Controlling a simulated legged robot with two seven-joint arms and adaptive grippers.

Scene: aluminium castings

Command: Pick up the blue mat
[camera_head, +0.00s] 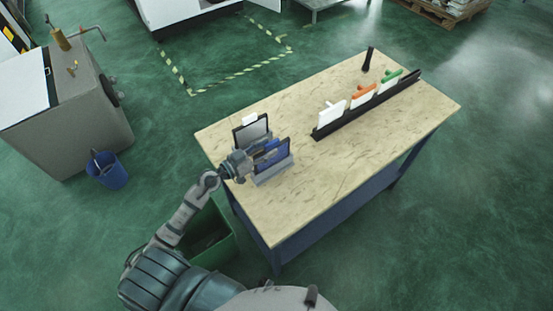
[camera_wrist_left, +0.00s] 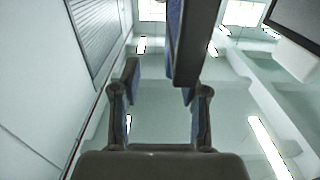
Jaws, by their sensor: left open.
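The blue mat (camera_head: 273,155), a dark-framed flat panel, stands tilted in a grey holder (camera_head: 273,175) near the left edge of the wooden table. My left gripper (camera_head: 256,154) is at the mat's left side, with its jaws open. In the left wrist view, the mat's dark edge (camera_wrist_left: 200,40) and a strip of blue reach down between the fingers of my left gripper (camera_wrist_left: 160,90), closer to the right finger. Whether a finger touches it I cannot tell. My right gripper is not in view.
A grey dark-framed panel (camera_head: 250,133) with a white tab stands just behind the mat. A black rack (camera_head: 330,129) holds white, orange and green items farther right on the table (camera_head: 330,185). A black upright object (camera_head: 368,60) stands behind it. The table's front is clear.

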